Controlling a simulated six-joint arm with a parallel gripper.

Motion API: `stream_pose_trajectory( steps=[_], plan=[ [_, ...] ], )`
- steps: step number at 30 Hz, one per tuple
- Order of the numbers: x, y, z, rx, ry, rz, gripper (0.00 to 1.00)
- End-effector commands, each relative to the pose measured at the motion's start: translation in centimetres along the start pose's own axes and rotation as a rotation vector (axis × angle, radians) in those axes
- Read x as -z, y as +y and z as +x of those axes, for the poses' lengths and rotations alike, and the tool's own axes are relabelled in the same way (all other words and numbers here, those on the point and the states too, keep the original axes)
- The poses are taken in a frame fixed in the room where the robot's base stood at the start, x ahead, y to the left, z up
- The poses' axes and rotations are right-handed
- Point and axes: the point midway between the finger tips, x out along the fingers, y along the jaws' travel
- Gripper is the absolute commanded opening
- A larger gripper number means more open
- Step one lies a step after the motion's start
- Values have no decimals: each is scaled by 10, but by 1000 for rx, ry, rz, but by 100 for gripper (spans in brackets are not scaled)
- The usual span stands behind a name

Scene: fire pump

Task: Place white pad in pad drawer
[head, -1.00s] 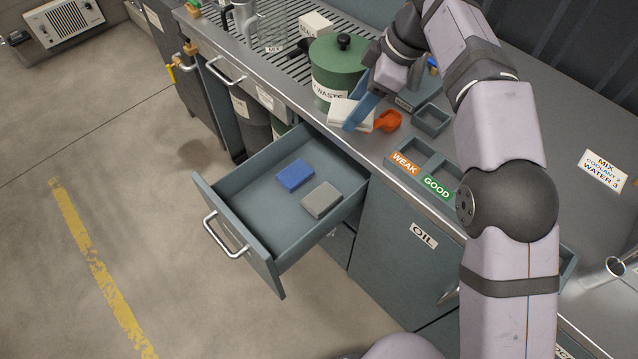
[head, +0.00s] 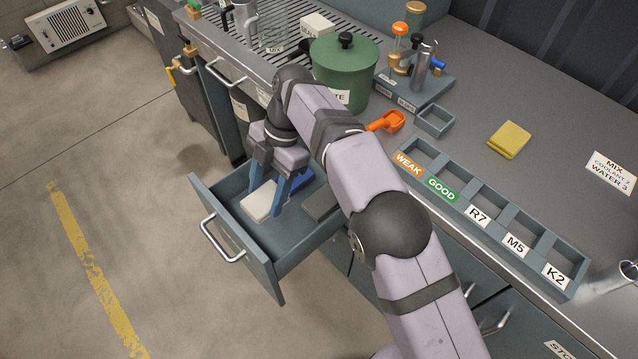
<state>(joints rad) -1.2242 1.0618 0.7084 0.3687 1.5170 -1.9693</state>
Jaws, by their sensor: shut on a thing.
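The white pad (head: 259,201) is between the blue fingers of my gripper (head: 268,197), inside the open pad drawer (head: 254,249). My gripper points down and is shut on the pad. I cannot tell whether the pad touches the drawer floor. A blue pad (head: 302,181) lies behind the gripper, partly hidden by it. A grey pad (head: 321,204) lies to the right in the drawer, partly hidden by my arm.
The green waste pot (head: 343,72) stands on the counter behind my arm. An orange scoop (head: 388,121), a labelled tray (head: 494,222) and a yellow pad (head: 510,139) are also on the counter. The floor left of the drawer is clear.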

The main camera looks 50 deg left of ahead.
Motion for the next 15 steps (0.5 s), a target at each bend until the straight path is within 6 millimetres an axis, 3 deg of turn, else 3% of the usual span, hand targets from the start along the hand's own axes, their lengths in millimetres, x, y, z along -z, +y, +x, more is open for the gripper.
stream_pose_trajectory(
  steps=[5, 15],
  plan=[
    [-4, 0, 8, 1, 0, 3, 26],
    [-22, 0, 51, 0, 0, 3, 26]
  ],
)
